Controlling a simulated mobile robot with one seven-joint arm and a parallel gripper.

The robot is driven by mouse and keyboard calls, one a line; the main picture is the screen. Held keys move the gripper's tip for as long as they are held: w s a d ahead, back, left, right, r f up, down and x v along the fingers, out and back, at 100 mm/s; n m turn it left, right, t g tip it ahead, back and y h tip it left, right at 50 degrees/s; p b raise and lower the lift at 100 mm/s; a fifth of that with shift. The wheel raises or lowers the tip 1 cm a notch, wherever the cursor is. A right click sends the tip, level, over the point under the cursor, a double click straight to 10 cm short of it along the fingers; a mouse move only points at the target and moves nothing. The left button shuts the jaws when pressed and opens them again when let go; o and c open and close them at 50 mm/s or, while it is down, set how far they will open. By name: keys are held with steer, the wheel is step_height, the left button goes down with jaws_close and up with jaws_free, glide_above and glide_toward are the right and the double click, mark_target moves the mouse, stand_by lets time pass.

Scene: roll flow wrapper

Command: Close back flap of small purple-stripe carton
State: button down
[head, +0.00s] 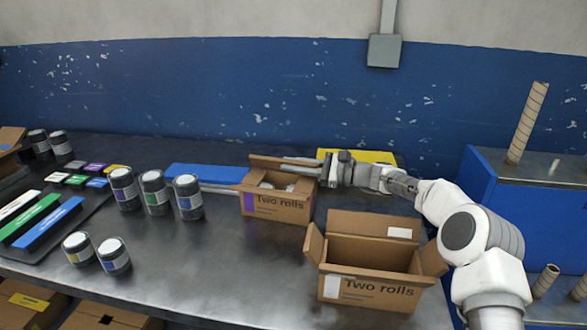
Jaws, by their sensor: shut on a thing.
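The small purple-stripe carton (278,208) stands on the dark table in the head view, with a purple stripe at the left of its "Two rolls" front. Its top is open and pale contents show inside. Its back flap (268,161) stands up and leans at the far side. My gripper (325,171) reaches in from the right to the carton's back right corner. It is shut at the right end of the back flap. The fingertips are small and partly hidden, so the exact contact is hard to see.
A larger open carton (375,270) with a white stripe stands in front, below my arm. Several paint-can-like containers (155,192) stand to the left. A blue board (205,174) lies behind, left of the small carton, and a yellow one (372,157) lies behind my gripper.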

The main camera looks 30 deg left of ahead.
steer(key=shift+s+d+f+n+b, duration=0.1)
steer(key=shift+s+n+b, duration=0.1)
steer(key=shift+n+b, duration=0.4)
steer(key=shift+s+f+n+b, duration=0.1)
steer(key=shift+s+n+b, duration=0.1)
steer(key=shift+n, duration=0.7)
steer(key=c, duration=0.9)
jaws_free()
